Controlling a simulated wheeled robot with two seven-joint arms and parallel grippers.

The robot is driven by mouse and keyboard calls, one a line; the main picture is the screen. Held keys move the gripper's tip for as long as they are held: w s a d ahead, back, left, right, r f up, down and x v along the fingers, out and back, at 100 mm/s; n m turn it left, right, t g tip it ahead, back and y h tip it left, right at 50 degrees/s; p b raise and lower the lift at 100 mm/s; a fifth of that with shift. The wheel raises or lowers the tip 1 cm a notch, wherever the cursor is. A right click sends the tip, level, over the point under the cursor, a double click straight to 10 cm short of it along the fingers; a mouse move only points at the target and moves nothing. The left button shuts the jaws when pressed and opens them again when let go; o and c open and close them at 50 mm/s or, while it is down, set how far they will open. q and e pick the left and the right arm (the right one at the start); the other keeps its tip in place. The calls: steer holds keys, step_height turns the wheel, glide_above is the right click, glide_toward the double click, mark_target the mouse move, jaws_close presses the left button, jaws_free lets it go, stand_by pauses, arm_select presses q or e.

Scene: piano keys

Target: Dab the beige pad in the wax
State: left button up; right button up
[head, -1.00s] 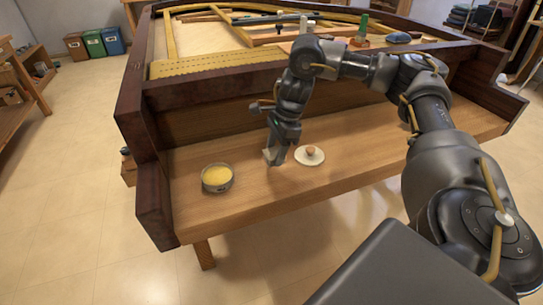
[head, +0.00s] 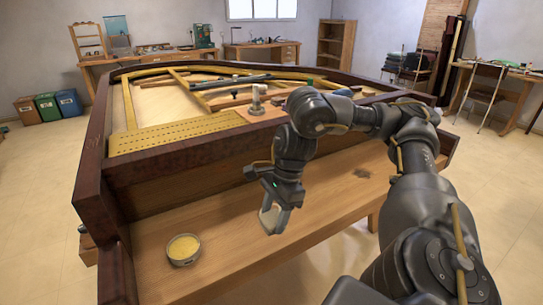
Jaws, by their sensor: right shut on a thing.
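The wax (head: 184,247) is a yellow fill in a round, low, open tin (head: 182,262) on the left part of the wooden ledge. My right gripper (head: 275,218) is shut on the beige pad (head: 266,217), a pale, flat piece seen tilted nearly on edge. They are to the right of the tin and apart from it, seen over the ledge. The gap below the pad is hard to judge. The fingers hide part of the pad. My left gripper is not in view.
The ledge (head: 225,250) is clear between tin and pad. A dark patch (head: 362,172) shows on its right part. The raised piano rim (head: 170,160) runs behind it. A small pale-topped piece (head: 257,100) stands on the frame behind my arm.

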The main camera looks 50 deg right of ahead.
steer(key=o, duration=0.5)
steer(key=shift+c, duration=0.2)
steer(key=c, duration=0.4)
steer(key=w+a+n+g, duration=0.1)
steer(key=w+a+n, duration=0.1)
steer(key=a+n, duration=0.2)
steer(key=w+a+r+n+g, duration=0.1)
steer(key=w+a+n, duration=0.2)
steer(key=a, duration=0.5)
steer(key=w+a+n+g, duration=0.1)
steer(key=w+a+n, duration=0.2)
steer(key=a, duration=0.3)
steer(key=shift+r+n+h, duration=0.3)
steer(key=shift+n, duration=0.5)
